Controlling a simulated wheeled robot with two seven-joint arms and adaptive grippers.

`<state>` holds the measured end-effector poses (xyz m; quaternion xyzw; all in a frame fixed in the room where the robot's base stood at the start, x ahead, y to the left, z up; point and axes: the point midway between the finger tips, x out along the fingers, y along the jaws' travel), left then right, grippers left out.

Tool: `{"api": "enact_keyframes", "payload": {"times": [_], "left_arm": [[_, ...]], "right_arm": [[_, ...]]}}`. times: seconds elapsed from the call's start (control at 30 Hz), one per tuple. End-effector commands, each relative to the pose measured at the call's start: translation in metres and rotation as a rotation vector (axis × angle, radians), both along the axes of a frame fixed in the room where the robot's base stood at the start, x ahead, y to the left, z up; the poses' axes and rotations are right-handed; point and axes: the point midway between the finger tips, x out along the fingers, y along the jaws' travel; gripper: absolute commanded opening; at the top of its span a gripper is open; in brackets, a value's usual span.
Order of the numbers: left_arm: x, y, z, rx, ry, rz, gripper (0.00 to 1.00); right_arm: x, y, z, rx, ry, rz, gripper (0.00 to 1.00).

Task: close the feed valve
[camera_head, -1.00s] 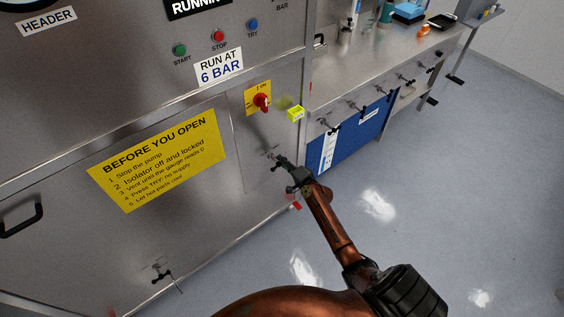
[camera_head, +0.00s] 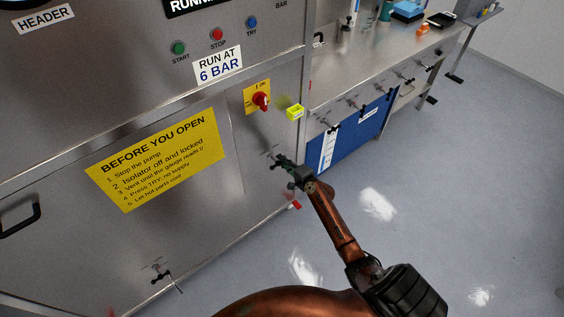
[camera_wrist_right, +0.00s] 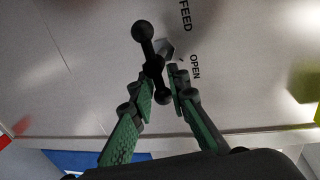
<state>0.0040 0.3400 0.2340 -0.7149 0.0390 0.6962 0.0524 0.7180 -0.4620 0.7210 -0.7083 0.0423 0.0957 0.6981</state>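The feed valve (camera_wrist_right: 148,48) has a black bar handle with ball ends on a hex stem, in the right wrist view. It stands out from a steel panel printed "FEED" and "OPEN". My right gripper (camera_wrist_right: 161,83) is at the handle, with its two green-padded fingers partly closed. The lower end of the bar lies between the fingertips, and a gap shows on the right side. In the head view my right gripper (camera_head: 283,163) is at the panel's lower right, and it mostly hides the feed valve (camera_head: 271,154). My left gripper is not in view.
A red rotary switch (camera_head: 261,100) and a yellow-green box (camera_head: 295,112) are above the gripper. A second black-handled valve (camera_head: 161,275) is low on the panel. A steel bench (camera_head: 365,70) with several black-handled fittings stands to the right. The floor (camera_head: 440,200) there is clear.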

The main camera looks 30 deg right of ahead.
Motion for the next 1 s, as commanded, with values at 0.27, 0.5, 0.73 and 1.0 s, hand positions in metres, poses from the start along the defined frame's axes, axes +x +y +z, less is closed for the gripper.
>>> {"api": "enact_keyframes", "payload": {"times": [0.27,0.5,0.73,1.0], "left_arm": [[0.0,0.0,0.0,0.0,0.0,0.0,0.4],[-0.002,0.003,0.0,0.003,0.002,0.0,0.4],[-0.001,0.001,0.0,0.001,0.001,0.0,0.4],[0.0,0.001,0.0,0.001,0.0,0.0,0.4]], "right_arm": [[0.0,0.001,0.0,0.0,0.001,0.001,0.27],[-0.006,0.001,0.0,0.001,0.001,0.002,0.27],[-0.045,-0.003,0.007,-0.002,0.002,0.0,0.27],[-0.096,-0.007,0.018,-0.002,0.002,0.0,0.27]]}}
